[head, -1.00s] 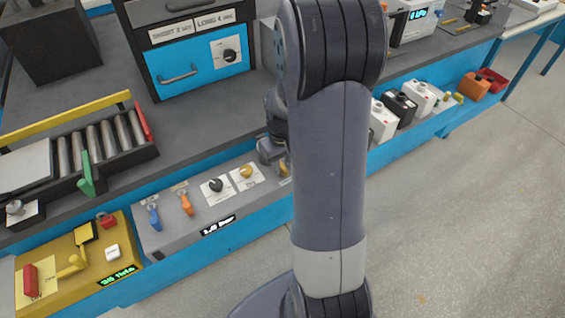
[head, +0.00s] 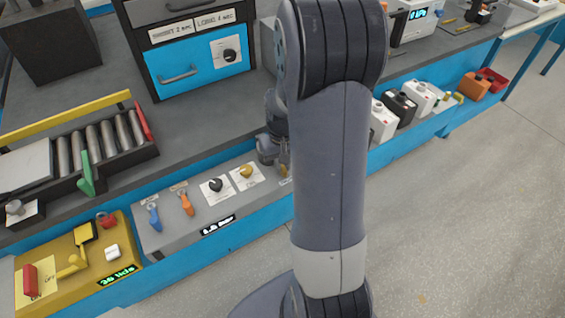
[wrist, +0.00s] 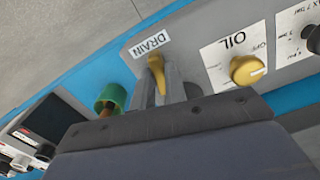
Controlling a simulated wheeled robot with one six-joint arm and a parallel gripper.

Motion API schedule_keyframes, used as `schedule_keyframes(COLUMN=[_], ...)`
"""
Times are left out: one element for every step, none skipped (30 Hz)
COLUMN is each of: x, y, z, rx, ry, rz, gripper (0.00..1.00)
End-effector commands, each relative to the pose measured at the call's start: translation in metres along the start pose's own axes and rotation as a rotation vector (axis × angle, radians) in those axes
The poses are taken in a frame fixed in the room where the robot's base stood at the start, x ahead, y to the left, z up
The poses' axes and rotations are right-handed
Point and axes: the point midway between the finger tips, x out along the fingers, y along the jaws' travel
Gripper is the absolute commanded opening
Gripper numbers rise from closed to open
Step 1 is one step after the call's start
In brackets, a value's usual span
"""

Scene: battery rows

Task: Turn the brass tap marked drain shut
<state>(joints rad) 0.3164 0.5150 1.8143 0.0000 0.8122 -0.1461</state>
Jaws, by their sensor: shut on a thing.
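The brass drain tap (wrist: 156,66) is on the grey sloping panel, just below the white label reading DRAIN (wrist: 150,44) in the wrist view. My gripper (wrist: 160,88) is shut on the tap's lever, with a finger on each side of it. The lever's lower end is hidden between the fingers. In the head view, the tap (head: 284,171) shows as a small brass piece beside my gripper (head: 276,160), and my arm hides much of it.
A yellow OIL knob (wrist: 246,70) and a black knob (head: 215,185) sit beside the tap. Blue (head: 154,218) and orange (head: 186,204) levers are farther left. A green cup-like part (wrist: 110,98) is close to the gripper. Bottles (head: 400,107) stand right of my arm.

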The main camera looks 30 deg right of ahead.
Motion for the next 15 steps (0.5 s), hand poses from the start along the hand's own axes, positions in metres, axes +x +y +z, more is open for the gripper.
schedule_keyframes(x=[-0.0001, -0.0001, -0.0001, -0.0001, -0.0001, -0.0001, -0.0001, -0.0001, -0.0001, -0.0001, -0.0001, -0.0001, -0.0002, -0.0001, -0.0002], y=[0.0, 0.0, 0.0, 0.0, 0.0, 0.0, 0.0, 0.0, 0.0, 0.0, 0.0, 0.0, 0.0, 0.0, 0.0], z=[-0.0001, -0.0001, -0.0001, -0.0001, -0.0001, -0.0001, -0.0001, -0.0001, -0.0001, -0.0001, -0.0001, -0.0001, -0.0001, -0.0001, -0.0001], rx=[0.039, 0.066, 0.103, 0.131, 0.16, 0.199, 0.227, 0.256, 0.294, 0.323, 0.351, 0.389, 0.418, 0.446, 0.484], ry=[0.0, 0.0, 0.0, 0.0, 0.0, 0.0, 0.0, 0.0, 0.0, 0.0, 0.0, 0.0, 0.0, 0.0, 0.0], rz=[0.0, 0.0, 0.0, 0.0, 0.0, 0.0, 0.0, 0.0, 0.0, 0.0, 0.0, 0.0, 0.0, 0.0, 0.0], gripper=[0.0, 0.0, 0.0, 0.0, 0.0, 0.0, 0.0, 0.0, 0.0, 0.0, 0.0, 0.0, 0.0, 0.0, 0.0])
